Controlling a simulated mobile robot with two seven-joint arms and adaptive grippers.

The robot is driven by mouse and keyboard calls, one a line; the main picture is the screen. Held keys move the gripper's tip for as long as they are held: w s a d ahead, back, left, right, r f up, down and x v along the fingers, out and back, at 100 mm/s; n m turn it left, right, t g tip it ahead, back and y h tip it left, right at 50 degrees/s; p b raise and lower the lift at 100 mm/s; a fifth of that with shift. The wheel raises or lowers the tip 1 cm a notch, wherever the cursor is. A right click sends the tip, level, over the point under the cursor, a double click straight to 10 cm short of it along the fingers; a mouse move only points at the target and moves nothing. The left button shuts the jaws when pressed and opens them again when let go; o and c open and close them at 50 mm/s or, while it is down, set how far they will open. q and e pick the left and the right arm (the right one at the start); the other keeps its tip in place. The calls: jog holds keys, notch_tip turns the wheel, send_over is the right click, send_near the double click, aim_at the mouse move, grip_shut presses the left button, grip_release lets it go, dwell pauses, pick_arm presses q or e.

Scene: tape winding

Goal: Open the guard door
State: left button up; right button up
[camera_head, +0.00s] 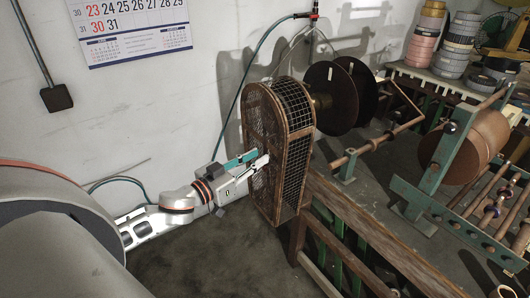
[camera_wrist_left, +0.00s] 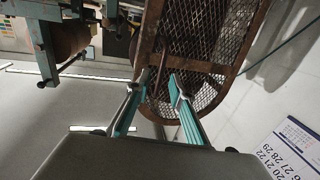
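The guard door is a rusty brown-framed wire mesh cover (camera_head: 297,115), tall with a rounded top, at the end of the winding machine. It looks closed. In the left wrist view the mesh and frame (camera_wrist_left: 215,66) fill the upper middle. My left gripper (camera_head: 262,158) reaches from the left to the door's front face. Its two teal fingers (camera_wrist_left: 158,80) are spread apart at the door, with a thin dark bar showing between their tips. I cannot tell whether the fingers touch it. My right gripper is in neither view.
The machine's wooden-edged table (camera_head: 375,235) runs right from the guard, carrying dark discs (camera_head: 330,98), rods and green brackets. Tape rolls (camera_head: 455,50) stand at the back right. A white wall with a calendar (camera_head: 130,28) is behind. The floor left of the guard is clear.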

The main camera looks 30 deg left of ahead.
aim_at(265, 153)
pick_arm(q)
jog(key=shift+w+d, duration=0.2)
jog(key=shift+w, duration=0.85)
jog(key=shift+w+d, duration=0.2)
jog(key=shift+w, duration=0.85)
grip_shut()
